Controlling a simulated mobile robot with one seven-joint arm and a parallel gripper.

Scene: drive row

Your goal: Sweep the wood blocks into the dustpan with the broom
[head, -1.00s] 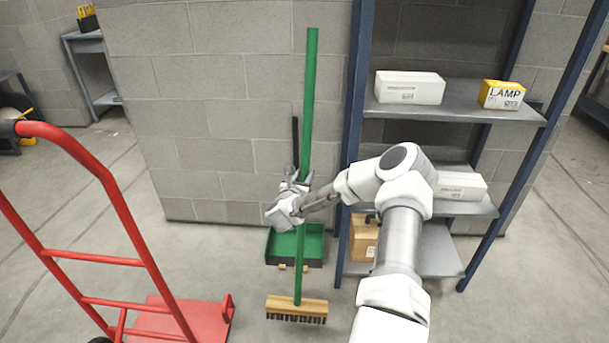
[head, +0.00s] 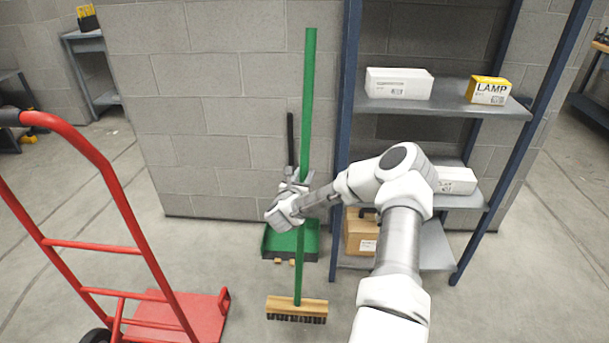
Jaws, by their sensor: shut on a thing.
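The broom has a green stick (head: 309,90) and a wooden head with dark bristles (head: 297,304). It stands nearly upright in front of me, its bristles low near the floor. My gripper (head: 299,184) is shut on the stick about midway up. The green dustpan (head: 309,240) lies on the floor against the block wall, its black handle (head: 290,140) upright behind the broom. Small wood blocks (head: 279,262) lie on the floor just in front of the dustpan, beyond the broom head. The stick and my gripper hide part of the dustpan.
A red hand truck (head: 190,312) stands at the left. A blue-framed shelf (head: 447,97) with white boxes (head: 398,83), a yellow lamp box (head: 488,90) and a cardboard box (head: 361,232) stands at the right. The floor around the broom head is clear.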

